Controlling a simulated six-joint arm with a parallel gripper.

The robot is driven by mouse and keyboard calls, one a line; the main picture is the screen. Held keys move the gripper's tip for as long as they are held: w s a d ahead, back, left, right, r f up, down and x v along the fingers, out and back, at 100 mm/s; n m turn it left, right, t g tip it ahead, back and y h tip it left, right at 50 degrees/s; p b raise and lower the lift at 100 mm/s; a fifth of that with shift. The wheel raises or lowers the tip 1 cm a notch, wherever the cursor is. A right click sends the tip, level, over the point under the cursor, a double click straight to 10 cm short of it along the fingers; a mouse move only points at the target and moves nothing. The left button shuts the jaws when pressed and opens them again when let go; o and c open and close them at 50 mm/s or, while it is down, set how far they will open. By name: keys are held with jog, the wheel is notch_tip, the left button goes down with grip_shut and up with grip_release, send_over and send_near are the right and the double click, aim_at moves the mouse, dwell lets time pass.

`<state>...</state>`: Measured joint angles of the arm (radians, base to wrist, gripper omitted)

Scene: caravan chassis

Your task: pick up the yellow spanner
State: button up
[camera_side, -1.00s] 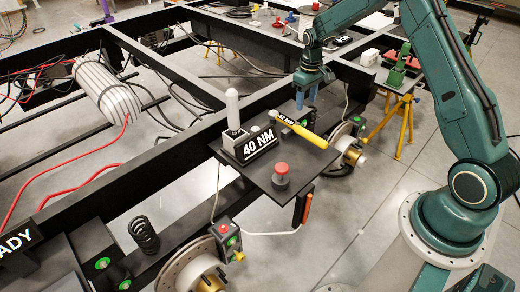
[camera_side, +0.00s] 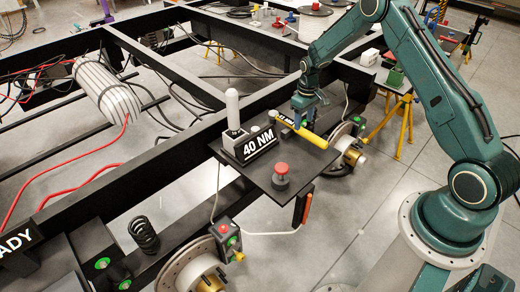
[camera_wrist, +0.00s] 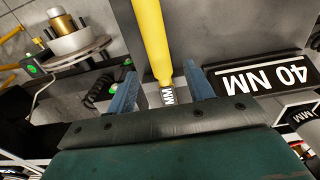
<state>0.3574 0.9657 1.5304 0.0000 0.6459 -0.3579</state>
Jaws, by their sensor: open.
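The yellow spanner (camera_side: 302,130) lies over the dark tray (camera_side: 262,176), its pale marked end towards the 40 NM block. My gripper (camera_side: 303,117) is right at the spanner, pointing down. In the wrist view my gripper (camera_wrist: 159,88) is open, with one blue finger on each side of the spanner (camera_wrist: 152,40), near where the yellow handle meets the silver, marked shank. Gaps show between the fingers and the spanner. The spanner's head is hidden behind the gripper body in the wrist view.
The 40 NM block (camera_side: 254,147) with an upright white-capped post (camera_side: 232,108) stands left of the spanner. A red button (camera_side: 281,168) stands at the tray's front. A black chassis beam (camera_side: 205,130) runs behind the tray. A brake disc hub (camera_side: 350,154) sits to the right.

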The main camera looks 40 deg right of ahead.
aim_at(302, 131)
jog(key=shift+f, duration=0.35)
jog(key=shift+w+f, duration=0.1)
jog(key=shift+f, duration=2.5)
grip_shut()
